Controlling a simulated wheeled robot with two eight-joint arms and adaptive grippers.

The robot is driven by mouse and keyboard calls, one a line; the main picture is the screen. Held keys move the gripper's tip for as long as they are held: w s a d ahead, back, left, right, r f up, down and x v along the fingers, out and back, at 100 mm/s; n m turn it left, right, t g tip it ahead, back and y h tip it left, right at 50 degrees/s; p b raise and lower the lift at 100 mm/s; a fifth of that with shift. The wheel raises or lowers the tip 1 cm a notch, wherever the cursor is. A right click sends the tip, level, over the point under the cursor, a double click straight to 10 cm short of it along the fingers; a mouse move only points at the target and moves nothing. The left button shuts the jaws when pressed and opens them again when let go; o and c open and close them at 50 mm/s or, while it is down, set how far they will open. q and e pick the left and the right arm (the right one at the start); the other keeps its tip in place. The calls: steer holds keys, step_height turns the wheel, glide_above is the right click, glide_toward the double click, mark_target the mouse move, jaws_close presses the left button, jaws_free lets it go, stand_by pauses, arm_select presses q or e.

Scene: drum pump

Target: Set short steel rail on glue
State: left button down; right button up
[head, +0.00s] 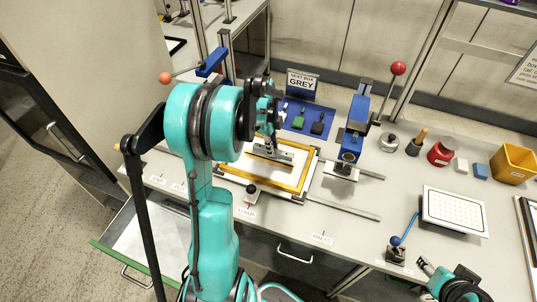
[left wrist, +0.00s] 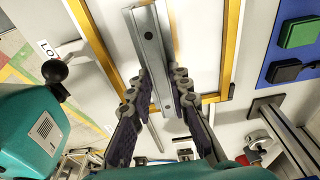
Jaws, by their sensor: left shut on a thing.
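My left gripper (head: 268,143) is shut on the short steel rail (head: 272,152), over a white panel inside a yellow frame (head: 300,180). In the left wrist view the grey rail (left wrist: 148,45) runs lengthwise between the two dark fingers (left wrist: 160,90). A tan strip (left wrist: 169,28) shows on the panel beside the rail; I cannot tell for sure that it is the glue. Whether the rail touches the panel is not clear. My right gripper (head: 428,267) is low at the right of the head view, away from the frame, too small to judge.
A blue press (head: 355,128) with a red-ball lever stands right of the frame. A blue mat (head: 312,113) with green and dark pieces lies behind it. A white dotted plate (head: 455,211), a blue-knobbed lever (head: 396,250) and a yellow bin (head: 514,163) are further right.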

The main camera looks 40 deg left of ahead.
mark_target(268, 159)
arm_select(q)
steer(key=shift+w+a+f, duration=0.15)
steer(key=shift+a+f, duration=0.25)
steer(key=shift+a, duration=0.25)
steer(key=shift+w+a+f, duration=0.1)
steer(key=shift+a+f, duration=0.3)
steer(key=shift+a, duration=0.2)
step_height(268, 159, down, 3)
steer(key=shift+f+b, duration=0.15)
steer(key=shift+b, duration=0.6)
steer(key=shift+f, duration=0.35)
steer(key=shift+f, duration=0.1)
steer(key=c, duration=1.4)
jaws_free()
